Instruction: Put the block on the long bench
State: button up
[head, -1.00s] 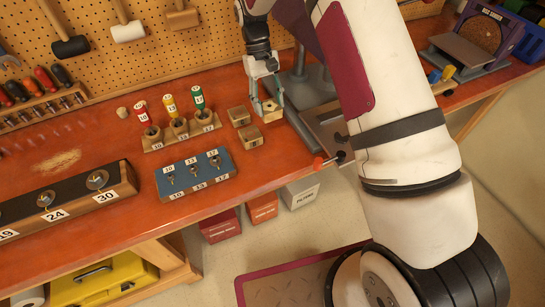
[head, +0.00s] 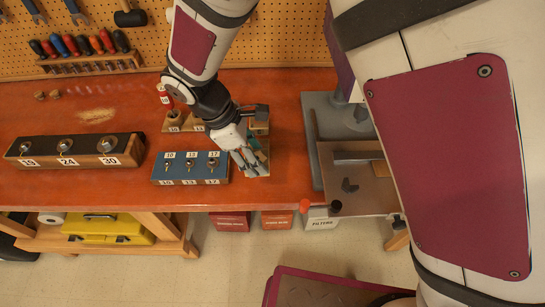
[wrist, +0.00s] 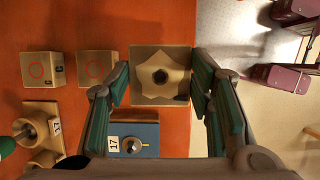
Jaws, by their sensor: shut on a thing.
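The block in my gripper (wrist: 160,78) is a square pale wooden piece (wrist: 142,59) with a star-shaped top and a dark centre hole. Both fingers are shut on its sides. In the head view my gripper (head: 249,163) points down over the front part of the long orange-topped bench (head: 285,100), right of the blue socket block. It mostly hides the held block there. I cannot tell whether the block touches the bench top.
Two wooden blocks marked with red circles (wrist: 41,69) (wrist: 97,68) stand left of the held block in the wrist view. The blue block with numbered pegs (head: 190,167) is close by. A grey machine base (head: 325,125) stands to the right. The bench's front edge is near.

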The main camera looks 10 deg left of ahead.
notch_tip(320, 180, down, 8)
jog(key=shift+f+p, duration=0.1)
jog(key=shift+p, duration=0.55)
jog(key=o, duration=1.2)
jog(key=shift+f, duration=0.1)
jog(key=shift+c, duration=0.2)
jog(key=b+v, duration=0.2)
jog(key=v, duration=1)
jog(key=shift+w+r, duration=0.1)
jog(key=shift+r, duration=0.1)
